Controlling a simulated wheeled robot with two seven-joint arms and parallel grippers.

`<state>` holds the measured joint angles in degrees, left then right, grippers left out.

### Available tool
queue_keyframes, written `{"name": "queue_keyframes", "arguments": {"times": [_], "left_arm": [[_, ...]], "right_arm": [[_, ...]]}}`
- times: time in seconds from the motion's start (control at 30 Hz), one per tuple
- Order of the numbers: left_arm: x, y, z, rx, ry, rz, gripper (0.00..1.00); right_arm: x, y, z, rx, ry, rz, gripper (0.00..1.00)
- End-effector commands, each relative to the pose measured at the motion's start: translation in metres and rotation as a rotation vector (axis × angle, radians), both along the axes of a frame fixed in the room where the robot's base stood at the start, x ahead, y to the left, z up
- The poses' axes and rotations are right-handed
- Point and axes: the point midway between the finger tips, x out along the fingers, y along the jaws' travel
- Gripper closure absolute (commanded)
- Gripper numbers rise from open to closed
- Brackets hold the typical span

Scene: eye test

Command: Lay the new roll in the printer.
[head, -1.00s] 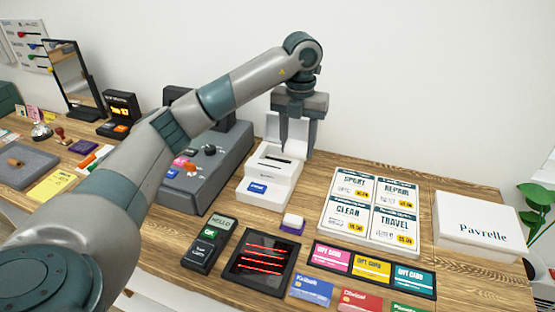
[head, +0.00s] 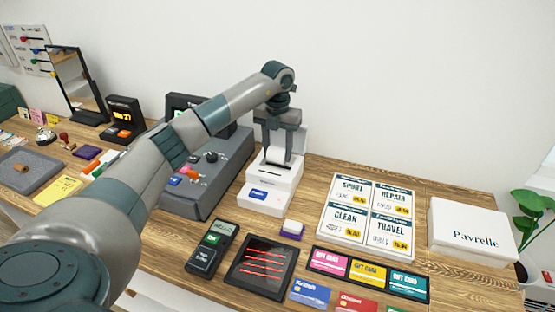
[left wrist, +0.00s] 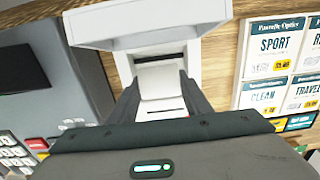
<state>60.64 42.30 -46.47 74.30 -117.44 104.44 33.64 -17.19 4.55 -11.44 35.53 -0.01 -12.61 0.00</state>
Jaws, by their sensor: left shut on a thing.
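The white receipt printer (head: 268,197) stands on the wooden counter with its lid (left wrist: 150,22) raised. My left gripper (head: 280,154) is over the top of the printer, pointing down. It is shut on the white paper roll (head: 277,153), which shows between its fingers. In the left wrist view the roll (left wrist: 160,78) is between the two dark fingers, with the printer's opening around it. I cannot tell whether the roll touches the bottom of the opening. My right gripper is not in view.
A grey cash register (head: 205,175) stands close on the left of the printer. A price board (head: 370,215) lies to the right, and a white box (head: 472,232) beyond it.

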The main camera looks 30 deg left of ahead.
Motion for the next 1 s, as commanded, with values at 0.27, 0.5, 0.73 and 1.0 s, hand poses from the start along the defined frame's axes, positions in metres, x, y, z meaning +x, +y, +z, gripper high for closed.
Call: {"name": "queue_keyframes", "arguments": {"times": [0.27, 0.5, 0.73, 1.0], "left_arm": [[-0.001, 0.000, -0.010, 0.000, 0.003, 0.001, 0.79], [0.000, -0.001, -0.036, 0.000, 0.001, 0.000, 0.79], [0.000, 0.000, -0.040, 0.000, -0.001, 0.000, 0.79], [0.000, 0.000, -0.042, 0.000, -0.001, 0.000, 0.48]], "right_arm": [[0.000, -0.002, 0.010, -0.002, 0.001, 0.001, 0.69], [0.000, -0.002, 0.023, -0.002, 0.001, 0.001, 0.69], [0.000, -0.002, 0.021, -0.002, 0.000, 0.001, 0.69], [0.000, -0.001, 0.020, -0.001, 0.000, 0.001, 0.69]]}}
